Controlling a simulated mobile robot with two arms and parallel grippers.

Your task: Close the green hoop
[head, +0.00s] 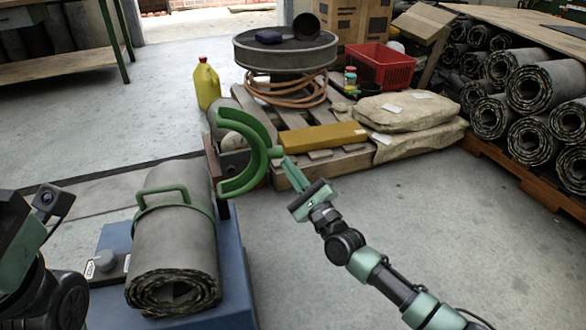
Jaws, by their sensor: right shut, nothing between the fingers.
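The green hoop (263,150) is a thick C-shaped half ring standing open at the right side of the roll, its opening facing left. A small knob sticks out from its right side. A grey sheet roll (172,248) lies on a blue stand (236,275), with a green band and handle (163,190) around its middle. My right gripper (291,170) is shut and empty, its fingertips just below and right of the knob. I cannot tell whether they touch it. My left arm shows at the left edge; its fingers are not visible.
A wooden pallet (340,163) behind the hoop carries a yellow block (322,137), sacks (408,110) and a red crate (380,66). A yellow jug (206,85) stands behind the roll. Stacked rolls (545,87) fill the right. The floor at front right is clear.

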